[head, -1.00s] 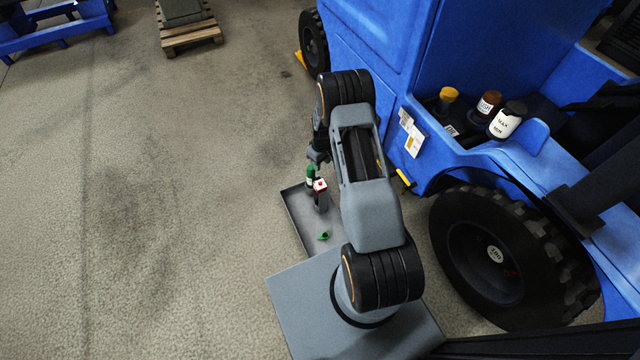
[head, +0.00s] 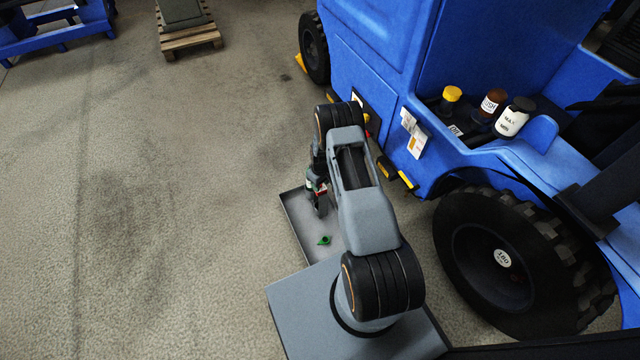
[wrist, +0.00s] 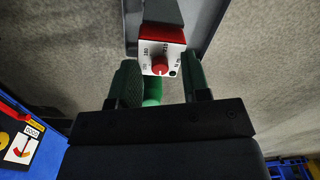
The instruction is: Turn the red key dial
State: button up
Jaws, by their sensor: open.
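A red dial knob (wrist: 160,67) sits on the white face of a red-topped tool (wrist: 163,34). The face bears numbers and "N m"; the knob's exact pointing is too small to read. My gripper (wrist: 160,76) is open, with one dark green finger pad left of the dial and one right. I cannot tell whether either touches it. In the head view my gripper (head: 317,198) is over the grey tray (head: 294,222), and the tool's red top (head: 322,190) shows partly beside it. A green object (wrist: 153,92) shows between the fingers below the knob.
A small green piece (head: 324,240) lies in the tray. The blue vehicle (head: 380,60) stands close on the right, with bottles (head: 490,104) on its ledge and a wheel tagged "180" (head: 503,258). Its panel carries a gauge label (wrist: 22,148).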

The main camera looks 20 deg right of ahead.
grip_shut()
dwell(0.4)
jog(key=shift+m, duration=0.3)
